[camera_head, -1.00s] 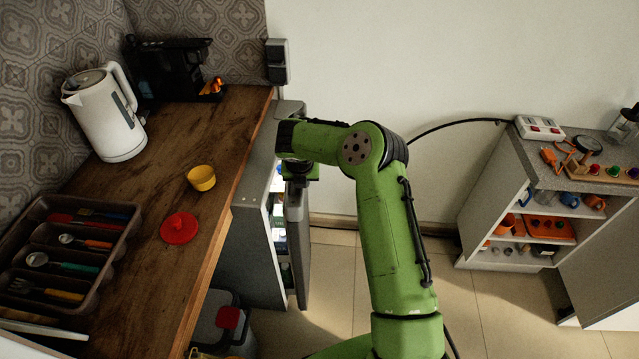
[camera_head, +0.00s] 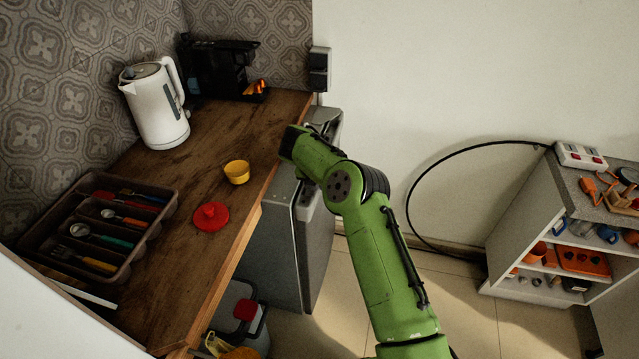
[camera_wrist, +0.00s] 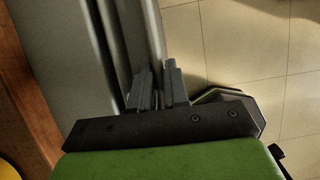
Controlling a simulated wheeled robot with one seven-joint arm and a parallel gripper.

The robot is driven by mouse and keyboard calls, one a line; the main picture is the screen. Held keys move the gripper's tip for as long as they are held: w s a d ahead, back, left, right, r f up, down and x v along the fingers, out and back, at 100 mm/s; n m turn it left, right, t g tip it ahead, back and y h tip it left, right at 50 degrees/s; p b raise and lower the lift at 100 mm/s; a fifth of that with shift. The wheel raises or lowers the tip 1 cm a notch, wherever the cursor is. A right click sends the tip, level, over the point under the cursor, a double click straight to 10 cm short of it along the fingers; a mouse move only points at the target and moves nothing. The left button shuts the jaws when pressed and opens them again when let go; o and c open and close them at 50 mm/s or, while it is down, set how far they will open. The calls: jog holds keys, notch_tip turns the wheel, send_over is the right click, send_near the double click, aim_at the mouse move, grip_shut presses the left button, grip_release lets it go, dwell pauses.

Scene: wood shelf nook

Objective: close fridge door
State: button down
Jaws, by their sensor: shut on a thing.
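The grey fridge (camera_head: 270,240) stands under the wooden counter. Its door (camera_head: 317,245) faces right and lies close along the fridge front, with no lit interior showing. In the wrist view, a narrow dark line runs between the fridge body (camera_wrist: 65,50) and the door (camera_wrist: 143,35); I cannot tell whether the door is fully shut. My gripper (camera_wrist: 157,75) is shut on the door's edge. In the head view my arm hides my fingers.
The counter (camera_head: 225,205) holds a white kettle (camera_head: 158,105), a yellow cup (camera_head: 237,172), a red lid (camera_head: 211,216) and a cutlery tray (camera_head: 165,205). A bin (camera_head: 240,315) stands below. A shelf unit (camera_head: 520,225) is at right, with clear floor between.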

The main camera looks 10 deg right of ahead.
jog(key=shift+w+a+r, duration=0.1)
jog(key=shift+w+a, duration=0.05)
jog(key=shift+a, duration=0.15)
jog(key=c, duration=1.2)
grip_release()
jog(key=shift+a, duration=0.1)
jog(key=v, duration=1.5)
jog(key=shift+s+r, duration=0.2)
jog(key=shift+s, duration=0.05)
